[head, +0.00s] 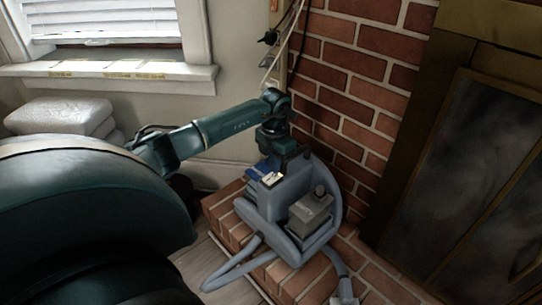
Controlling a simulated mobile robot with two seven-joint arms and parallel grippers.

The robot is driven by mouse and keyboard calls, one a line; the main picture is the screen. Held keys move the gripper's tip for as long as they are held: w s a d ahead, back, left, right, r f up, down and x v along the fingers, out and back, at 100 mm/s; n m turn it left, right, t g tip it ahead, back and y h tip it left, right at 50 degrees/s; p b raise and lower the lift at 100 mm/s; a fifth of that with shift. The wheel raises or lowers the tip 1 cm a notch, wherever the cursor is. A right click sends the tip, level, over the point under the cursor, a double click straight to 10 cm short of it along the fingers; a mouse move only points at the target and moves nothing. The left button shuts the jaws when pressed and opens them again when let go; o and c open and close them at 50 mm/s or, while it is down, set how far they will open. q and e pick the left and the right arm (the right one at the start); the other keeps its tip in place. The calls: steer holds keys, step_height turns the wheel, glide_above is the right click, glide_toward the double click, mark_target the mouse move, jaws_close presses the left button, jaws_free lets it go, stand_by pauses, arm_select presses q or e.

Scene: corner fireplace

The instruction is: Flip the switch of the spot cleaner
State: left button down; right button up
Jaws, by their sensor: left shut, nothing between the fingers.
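The spot cleaner (270,208) is a blue-grey machine with a grey tank and a hose. It stands on the brick hearth beside the brick wall. My left arm reaches in from the left, and my left gripper (271,178) is at the top left of the spot cleaner. The gripper is shut with nothing held. It looks to be at or just above the machine's top; I cannot tell whether it touches. The switch cannot be made out and may be hidden by the gripper. My right gripper is not in view.
The hearth (222,213) is low brick. The hose (226,277) loops over its front edge. A brick wall (350,80) and a fireplace door (455,170) close off the right. Stacked pale cushions (58,115) sit under the window at left. Cords hang on the wall above.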

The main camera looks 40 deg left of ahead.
arm_select(q)
steer(key=shift+f+b, duration=0.45)
steer(key=shift+f, duration=0.45)
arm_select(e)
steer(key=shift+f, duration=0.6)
arm_select(q)
step_height(320, 180, up, 3)
steer(key=shift+f+p, duration=0.2)
steer(key=shift+p, duration=0.95)
step_height(320, 180, up, 3)
steer(key=p, duration=0.3)
steer(key=shift+r, duration=0.2)
steer(key=shift+r+p, duration=0.4)
steer(key=shift+r, duration=0.2)
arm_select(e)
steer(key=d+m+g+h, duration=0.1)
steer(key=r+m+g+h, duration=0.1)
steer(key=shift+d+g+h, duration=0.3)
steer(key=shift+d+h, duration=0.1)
